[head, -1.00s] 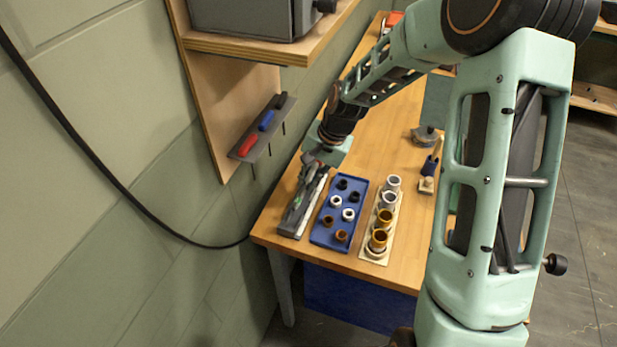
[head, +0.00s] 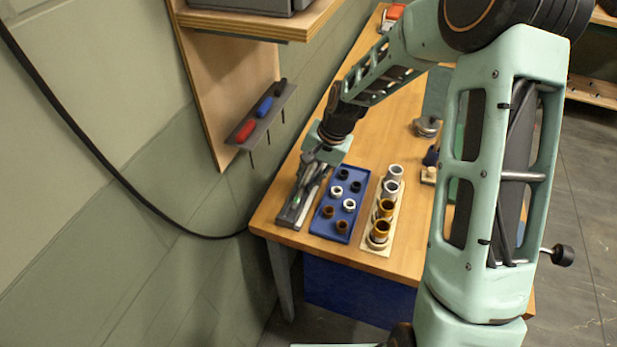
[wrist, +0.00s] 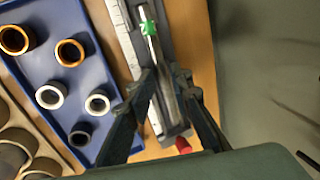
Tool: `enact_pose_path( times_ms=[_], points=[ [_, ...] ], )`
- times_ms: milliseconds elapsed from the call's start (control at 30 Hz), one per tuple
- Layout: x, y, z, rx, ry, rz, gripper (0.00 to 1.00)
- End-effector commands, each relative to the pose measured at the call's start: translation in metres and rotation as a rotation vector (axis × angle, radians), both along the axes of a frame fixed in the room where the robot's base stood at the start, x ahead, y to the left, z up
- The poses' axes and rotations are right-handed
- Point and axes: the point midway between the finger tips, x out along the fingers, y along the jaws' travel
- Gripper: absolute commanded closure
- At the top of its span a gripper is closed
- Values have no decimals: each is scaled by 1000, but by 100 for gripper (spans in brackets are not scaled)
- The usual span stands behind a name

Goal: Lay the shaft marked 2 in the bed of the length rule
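The length rule (wrist: 118,32) is a long grey bed with a white scale along one side, near the table's left edge in the head view (head: 292,214). A thin silver shaft (wrist: 154,48) with a green band (wrist: 149,28) runs along the bed in the wrist view. I cannot read its mark, nor tell whether it rests fully on the bed. My gripper (wrist: 166,74) points down over the rule, its fingers on either side of the shaft with what looks like a small gap. It also shows in the head view (head: 311,176). The fingers hide part of the shaft.
A blue tray (head: 327,226) with several dark, white and brown rings stands right of the rule. Beside it is a pale rack (head: 372,247) with several metal and orange sleeves. A wall holder (head: 262,115) with red and blue handles hangs left. A red piece (wrist: 183,145) sits by the rule's end.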

Motion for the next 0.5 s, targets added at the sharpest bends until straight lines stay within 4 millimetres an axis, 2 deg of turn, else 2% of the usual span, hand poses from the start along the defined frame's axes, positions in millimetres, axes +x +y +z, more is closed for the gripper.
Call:
enact_pose_path(
  times_ms=[500],
  points=[
    [-2,-1,1,-1,4,0,69]
  ],
)
